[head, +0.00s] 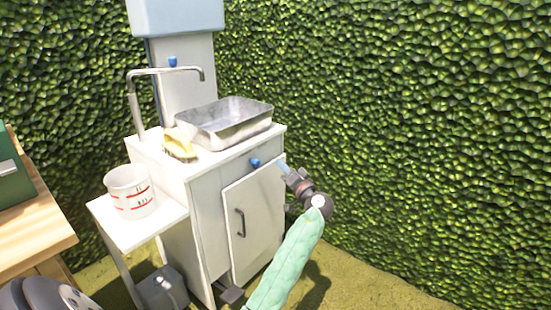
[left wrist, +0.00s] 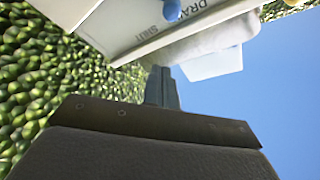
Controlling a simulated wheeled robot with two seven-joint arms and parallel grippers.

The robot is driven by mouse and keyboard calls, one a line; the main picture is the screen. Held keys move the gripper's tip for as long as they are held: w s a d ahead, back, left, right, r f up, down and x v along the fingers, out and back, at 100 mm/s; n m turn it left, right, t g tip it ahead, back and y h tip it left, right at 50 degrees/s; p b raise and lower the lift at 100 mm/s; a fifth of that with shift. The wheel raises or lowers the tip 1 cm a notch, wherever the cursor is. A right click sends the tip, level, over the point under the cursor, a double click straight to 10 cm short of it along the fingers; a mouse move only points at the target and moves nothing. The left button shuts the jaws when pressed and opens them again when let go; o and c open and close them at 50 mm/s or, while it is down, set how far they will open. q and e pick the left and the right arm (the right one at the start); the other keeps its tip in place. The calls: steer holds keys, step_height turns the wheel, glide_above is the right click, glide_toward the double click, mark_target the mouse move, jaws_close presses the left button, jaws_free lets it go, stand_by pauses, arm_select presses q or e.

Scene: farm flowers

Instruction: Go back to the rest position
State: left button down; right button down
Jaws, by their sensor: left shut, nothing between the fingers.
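My left gripper (head: 283,168) is shut and empty. Its arm, in a pale green sleeve, rises from the bottom of the head view. The fingertips are near the upper right front edge of the white sink cabinet (head: 205,215), to the right of a blue knob (head: 254,162). In the left wrist view the closed fingers (left wrist: 162,88) point toward the cabinet front, which carries a "DRAIN" label, and the blue knob (left wrist: 172,10) shows at the top edge. I cannot tell whether the fingers touch the cabinet. My right gripper is not in view.
A metal basin (head: 225,122), a yellow brush (head: 179,146) and a faucet (head: 165,72) are on the cabinet top. A white bucket (head: 130,192) stands on the side shelf (head: 140,222). A wooden table (head: 35,230) is at left. Hedges close the back and right; grass lies right of my arm.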

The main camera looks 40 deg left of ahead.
arm_select(q)
steer(key=shift+v, duration=1.05)
